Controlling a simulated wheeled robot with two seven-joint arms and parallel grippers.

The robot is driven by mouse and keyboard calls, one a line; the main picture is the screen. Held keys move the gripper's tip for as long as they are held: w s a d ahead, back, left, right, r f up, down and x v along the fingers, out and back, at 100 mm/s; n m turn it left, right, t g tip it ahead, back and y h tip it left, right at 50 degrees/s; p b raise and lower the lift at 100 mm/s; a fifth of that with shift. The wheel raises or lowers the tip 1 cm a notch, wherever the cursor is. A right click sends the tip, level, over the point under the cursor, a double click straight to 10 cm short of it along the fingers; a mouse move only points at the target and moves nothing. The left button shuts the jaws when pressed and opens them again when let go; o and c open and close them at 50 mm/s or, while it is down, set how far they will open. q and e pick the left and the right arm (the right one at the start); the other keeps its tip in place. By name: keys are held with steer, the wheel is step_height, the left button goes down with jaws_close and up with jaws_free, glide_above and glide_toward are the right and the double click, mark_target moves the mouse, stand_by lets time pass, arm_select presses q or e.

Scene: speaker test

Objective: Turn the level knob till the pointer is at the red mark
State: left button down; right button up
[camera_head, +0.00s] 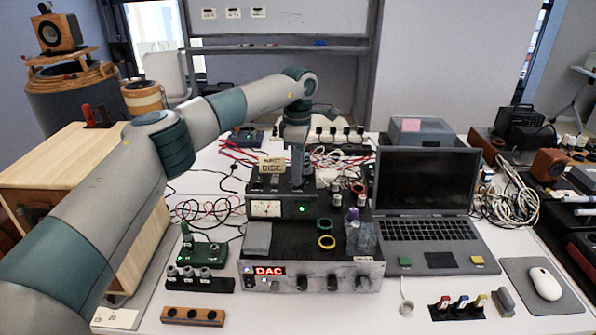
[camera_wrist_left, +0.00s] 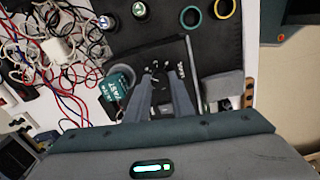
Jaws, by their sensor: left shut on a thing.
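My left gripper (camera_head: 297,183) points down onto the top of a black box with a meter (camera_head: 266,209) and a green light on its front. In the left wrist view my left gripper (camera_wrist_left: 168,74) is shut on a small dark part on the box top, which I take to be the level knob. The fingers hide most of it. Small pale marks (camera_wrist_left: 181,68) show around the fingertips. The pointer and the red mark cannot be made out. My right gripper is in neither view.
The black box stands on a silver DAC unit (camera_head: 312,277), with a green ring (camera_head: 325,224) and a yellow ring (camera_head: 327,242) beside it. A laptop (camera_head: 425,200) stands at right. Tangled cables lie behind and at left. A mouse (camera_head: 544,283) lies at far right.

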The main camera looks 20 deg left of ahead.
arm_select(q)
steer(key=shift+r, duration=0.1)
steer(key=c, duration=1.5)
jaws_free()
steer(key=shift+w, duration=0.1)
steer(key=shift+c, duration=0.2)
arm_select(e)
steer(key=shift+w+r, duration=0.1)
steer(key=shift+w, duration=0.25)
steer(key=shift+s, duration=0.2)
arm_select(q)
steer(key=shift+r, duration=0.3)
step_height(320, 180, up, 17)
steer(key=b, duration=0.1)
steer(key=shift+f+b, duration=0.15)
steer(key=shift+b, duration=0.25)
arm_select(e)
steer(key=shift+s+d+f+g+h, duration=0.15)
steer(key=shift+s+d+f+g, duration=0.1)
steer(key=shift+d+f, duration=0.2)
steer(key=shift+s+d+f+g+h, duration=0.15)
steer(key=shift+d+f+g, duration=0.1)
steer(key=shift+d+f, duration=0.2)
